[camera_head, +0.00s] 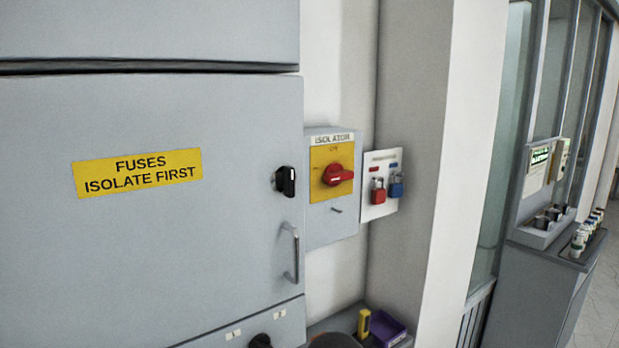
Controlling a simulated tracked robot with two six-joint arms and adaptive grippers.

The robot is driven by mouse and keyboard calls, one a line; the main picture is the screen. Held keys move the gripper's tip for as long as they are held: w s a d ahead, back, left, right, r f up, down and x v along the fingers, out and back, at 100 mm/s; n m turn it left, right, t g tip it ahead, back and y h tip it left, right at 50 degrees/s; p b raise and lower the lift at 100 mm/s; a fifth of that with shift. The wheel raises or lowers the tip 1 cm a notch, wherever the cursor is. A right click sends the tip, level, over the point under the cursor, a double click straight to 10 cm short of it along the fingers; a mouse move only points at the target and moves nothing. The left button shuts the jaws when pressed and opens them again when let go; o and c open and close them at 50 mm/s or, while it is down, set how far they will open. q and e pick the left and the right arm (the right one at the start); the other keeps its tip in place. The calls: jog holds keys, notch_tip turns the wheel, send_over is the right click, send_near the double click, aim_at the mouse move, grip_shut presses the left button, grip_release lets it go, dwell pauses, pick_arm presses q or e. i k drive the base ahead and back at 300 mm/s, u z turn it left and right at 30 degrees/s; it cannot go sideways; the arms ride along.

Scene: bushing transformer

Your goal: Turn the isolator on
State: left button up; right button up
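The isolator (332,187) is a grey wall box labelled "ISOLATOR", right of a large grey cabinet. It has a yellow plate (322,160) with a red rotary handle (338,175). The handle's grip points to the right, lying roughly horizontal. Small lettering above the handle is too small to read surely. A small dark pin or hasp (337,211) sits below the plate. Neither of my grippers is in view. A dark rounded shape at the bottom edge is cut off, and I cannot tell what it is.
The cabinet door (150,250) reads "FUSES ISOLATE FIRST" and has a black knob (285,181) and a bar handle (290,252). A white board (381,212) holds red (378,194) and blue (396,188) padlocks. Below are a yellow item (364,323) and a purple tray (388,327). A wall pillar stands right.

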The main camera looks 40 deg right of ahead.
aim_at(335, 173)
jog(key=z, duration=0.2)
jog(key=i, duration=0.2)
jog(key=u, duration=2.6)
jog(key=k, duration=1)
jog(key=z, duration=3.15)
jog(key=k, duration=0.2)
jog(key=u, duration=0.8)
jog(key=i, duration=0.15)
jog(key=z, duration=0.4)
